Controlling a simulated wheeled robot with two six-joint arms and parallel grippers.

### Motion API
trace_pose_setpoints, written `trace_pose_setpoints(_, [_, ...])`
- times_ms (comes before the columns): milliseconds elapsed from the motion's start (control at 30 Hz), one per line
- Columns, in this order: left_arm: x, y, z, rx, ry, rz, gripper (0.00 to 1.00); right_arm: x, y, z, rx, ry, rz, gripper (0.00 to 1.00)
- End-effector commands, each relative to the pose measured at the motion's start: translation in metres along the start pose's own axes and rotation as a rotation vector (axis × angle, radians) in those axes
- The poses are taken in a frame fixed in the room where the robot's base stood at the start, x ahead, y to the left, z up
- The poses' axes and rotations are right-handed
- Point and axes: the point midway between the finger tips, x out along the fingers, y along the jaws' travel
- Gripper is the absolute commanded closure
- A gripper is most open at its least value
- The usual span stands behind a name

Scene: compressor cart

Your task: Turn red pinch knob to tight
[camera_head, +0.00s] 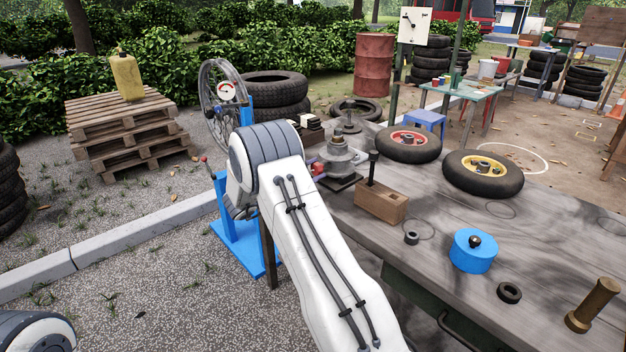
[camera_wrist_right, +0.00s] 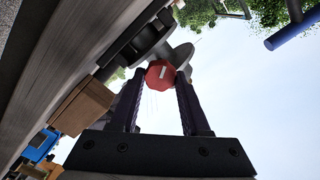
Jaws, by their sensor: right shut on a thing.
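The red pinch knob (camera_wrist_right: 160,75) shows in the right wrist view as a faceted red piece with a short, slanted white mark on its face. My right gripper (camera_wrist_right: 160,80) has its two dark fingers on either side of the knob and is shut on it. The knob sits in front of a grey, round metal fixture (camera_wrist_right: 178,55). In the head view the grey fixture (camera_head: 341,155) stands on the bench, with a small red part (camera_head: 318,169) at its left side. My right arm hides most of the gripper there. My left gripper is not in view.
On the bench (camera_head: 440,235) are a wooden block with a dark handle (camera_head: 381,201), a blue cylinder (camera_head: 474,251), black rings (camera_head: 509,292) and two wheels (camera_head: 484,176). A blue stand (camera_head: 233,235) with a spoked wheel is left of my right arm.

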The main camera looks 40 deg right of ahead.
Motion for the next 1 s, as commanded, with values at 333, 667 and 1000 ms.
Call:
trace_pose_setpoints(333, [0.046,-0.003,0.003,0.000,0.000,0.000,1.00,-0.001,0.005,0.004,0.307,0.001,0.001,1.00])
trace_pose_setpoints(667, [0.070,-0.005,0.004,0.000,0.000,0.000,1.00,-0.001,0.005,0.003,0.497,0.000,0.002,1.00])
trace_pose_setpoints(1000, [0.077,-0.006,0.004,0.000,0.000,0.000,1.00,-0.001,0.003,0.002,0.563,-0.001,0.002,1.00])
